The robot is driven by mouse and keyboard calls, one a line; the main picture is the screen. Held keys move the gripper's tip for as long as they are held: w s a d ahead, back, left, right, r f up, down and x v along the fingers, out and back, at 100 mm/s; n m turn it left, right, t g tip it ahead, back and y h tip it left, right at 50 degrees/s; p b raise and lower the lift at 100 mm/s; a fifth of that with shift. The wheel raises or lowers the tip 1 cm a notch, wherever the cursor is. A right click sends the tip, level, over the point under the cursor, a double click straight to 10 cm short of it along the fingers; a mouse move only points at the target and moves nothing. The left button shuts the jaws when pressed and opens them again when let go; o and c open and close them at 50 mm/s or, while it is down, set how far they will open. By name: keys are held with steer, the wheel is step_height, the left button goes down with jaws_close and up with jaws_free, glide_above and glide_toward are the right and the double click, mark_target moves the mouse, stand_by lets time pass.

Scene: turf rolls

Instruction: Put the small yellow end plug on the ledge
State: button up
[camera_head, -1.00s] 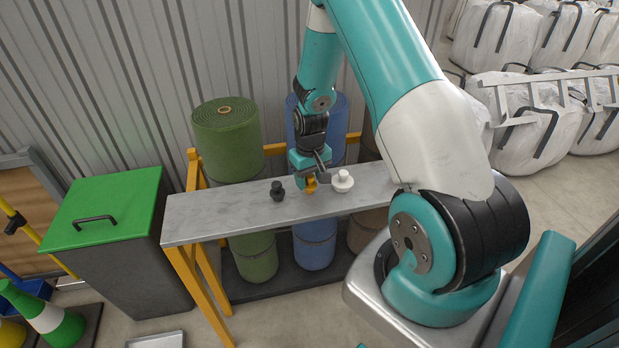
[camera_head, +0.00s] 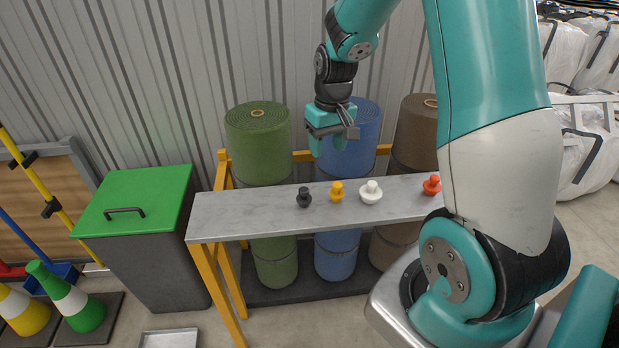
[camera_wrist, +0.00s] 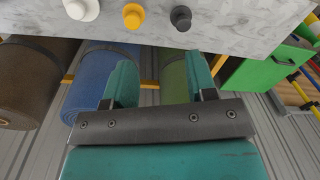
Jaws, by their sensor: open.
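The small yellow end plug (camera_head: 337,191) stands upright on the grey ledge (camera_head: 240,213), between a black plug (camera_head: 304,197) and a white plug (camera_head: 370,191). In the wrist view the yellow plug (camera_wrist: 134,15) shows near the top edge, on the ledge (camera_wrist: 225,30). My gripper (camera_head: 331,146) is open and empty, raised above and behind the ledge, in front of the blue roll. In the wrist view its two fingers (camera_wrist: 163,80) are spread with nothing between them.
A red-orange plug (camera_head: 432,185) stands at the ledge's right, near my arm. Green (camera_head: 258,140), blue (camera_head: 366,125) and brown (camera_head: 414,130) turf rolls stand behind the ledge. A bin with a green lid (camera_head: 140,200) is at the left. The ledge's left part is clear.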

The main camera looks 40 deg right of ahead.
steer(key=s+a+r+n+y, duration=0.1)
steer(key=s+a+r+n, duration=0.1)
steer(key=a+r, duration=0.35)
steer(key=s+a+r+n+y, duration=0.1)
steer(key=s+a+r, duration=0.1)
steer(key=a, duration=0.6)
steer(key=s+a+r+n+y, duration=0.1)
steer(key=s+a+r+n, duration=0.1)
steer(key=s+a, duration=0.4)
steer(key=s+a+r+n, duration=0.3)
steer(key=s+a, duration=0.4)
steer(key=s, duration=0.3)
steer(key=shift+n+y, duration=0.4)
steer(key=shift+n, duration=0.2)
